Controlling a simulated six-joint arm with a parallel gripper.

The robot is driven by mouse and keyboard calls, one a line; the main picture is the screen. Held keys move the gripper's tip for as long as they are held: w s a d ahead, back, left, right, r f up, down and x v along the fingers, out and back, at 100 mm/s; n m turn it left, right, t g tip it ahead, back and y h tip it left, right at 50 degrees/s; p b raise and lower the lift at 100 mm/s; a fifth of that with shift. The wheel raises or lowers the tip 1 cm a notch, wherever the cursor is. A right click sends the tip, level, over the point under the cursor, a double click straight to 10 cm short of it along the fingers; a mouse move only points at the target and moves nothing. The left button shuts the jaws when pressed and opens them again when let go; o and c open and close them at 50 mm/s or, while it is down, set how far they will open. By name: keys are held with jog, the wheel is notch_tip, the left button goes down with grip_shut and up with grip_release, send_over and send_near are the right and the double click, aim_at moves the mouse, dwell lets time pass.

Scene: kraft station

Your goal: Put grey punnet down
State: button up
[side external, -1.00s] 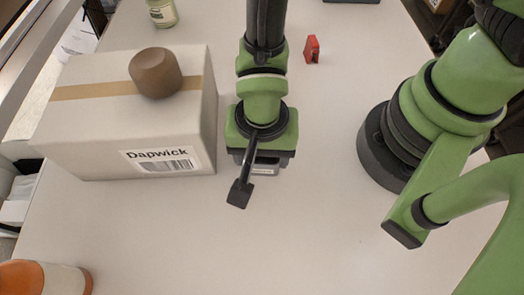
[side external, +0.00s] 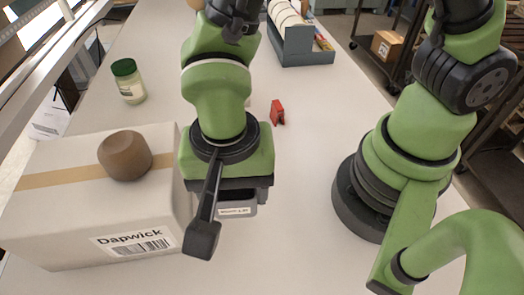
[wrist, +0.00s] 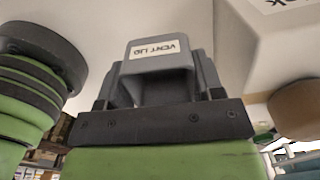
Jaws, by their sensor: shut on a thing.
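The grey punnet (wrist: 152,82) is held in my gripper (wrist: 160,95) in the wrist view, with a white label reading "VENT LID". In the side view only part of the punnet (side external: 240,207) shows, below the black jaw mount of my gripper (side external: 228,190). The gripper is shut on the punnet. It hangs just right of the large carton. The rest of the punnet is hidden by the gripper, and I cannot tell whether its underside touches the table.
A large "Dapwick" carton (side external: 75,215) with a brown rounded object (side external: 125,155) on top stands left. A green-lidded jar (side external: 128,82), a small red item (side external: 277,112) and a blue-grey bin (side external: 298,45) stand farther back. Bare table (side external: 290,205) lies between gripper and my base.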

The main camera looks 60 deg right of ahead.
jog(key=shift+r, duration=0.65)
notch_tip(320, 180, up, 4)
jog(key=shift+r, duration=0.1)
jog(key=w+d+m, duration=0.5)
jog(key=w+d, duration=0.4)
jog(key=w, duration=0.1)
jog(key=m, duration=1.2)
send_over(315, 87)
notch_tip(315, 87, down, 11)
jog(key=shift+a+r, duration=0.1)
jog(key=shift+r, duration=0.05)
jog(key=shift+f, duration=2.2)
jog(key=shift+f, duration=0.15)
